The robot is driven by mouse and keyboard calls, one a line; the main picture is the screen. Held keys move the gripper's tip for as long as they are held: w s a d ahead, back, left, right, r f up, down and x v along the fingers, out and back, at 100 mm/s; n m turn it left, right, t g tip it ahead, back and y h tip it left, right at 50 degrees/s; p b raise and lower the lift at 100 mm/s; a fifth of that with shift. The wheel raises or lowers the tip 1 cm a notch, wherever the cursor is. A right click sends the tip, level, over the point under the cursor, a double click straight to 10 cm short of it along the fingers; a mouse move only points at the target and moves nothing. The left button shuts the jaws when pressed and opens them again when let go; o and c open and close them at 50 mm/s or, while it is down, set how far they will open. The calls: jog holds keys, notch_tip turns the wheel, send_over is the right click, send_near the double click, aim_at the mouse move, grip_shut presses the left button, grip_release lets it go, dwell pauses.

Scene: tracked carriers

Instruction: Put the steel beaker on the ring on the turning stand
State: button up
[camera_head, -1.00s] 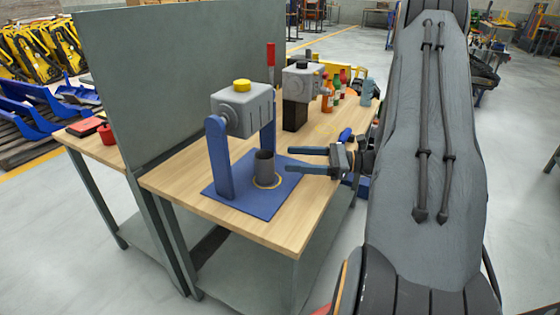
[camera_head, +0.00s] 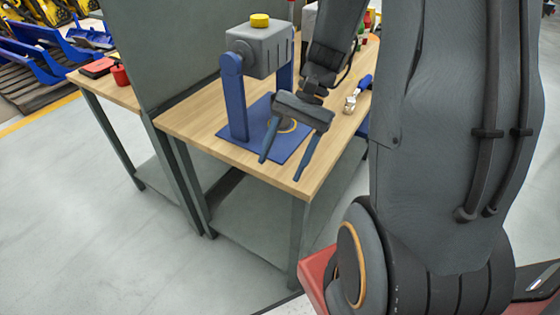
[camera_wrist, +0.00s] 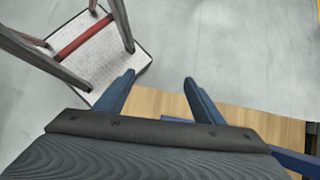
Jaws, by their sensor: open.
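The turning stand has a blue base plate, a blue upright (camera_head: 234,95) and a grey box (camera_head: 258,50) with a yellow knob on top. An orange ring (camera_head: 292,128) shows partly on its base plate. In the head view my gripper (camera_head: 280,170) is open with its fingers pointing down and toward the camera, over the front of the blue plate. Its palm covers the middle of the plate, so the steel beaker is mostly or wholly hidden there. In the wrist view my gripper (camera_wrist: 160,77) is empty, with floor and a strip of table between and below its fingers.
The wooden table (camera_head: 190,122) stands against a tall grey-green panel (camera_head: 178,50). A blue-handled tool (camera_head: 357,92) lies on the table to the right. A red cup (camera_head: 121,75) stands on the table part left of the panel. Open floor lies in front of the table.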

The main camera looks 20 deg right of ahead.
jog(key=s+n+t+h, duration=0.1)
jog(key=n+h, duration=0.1)
jog(key=n, duration=0.1)
jog(key=s+a+r+n+t+h, duration=0.1)
jog(key=n+h, duration=0.1)
jog(key=n, duration=0.1)
jog(key=s+a+r+n+t+h, duration=0.1)
jog(key=n+h, duration=0.1)
jog(key=n, duration=0.2)
jog(key=shift+a, duration=0.15)
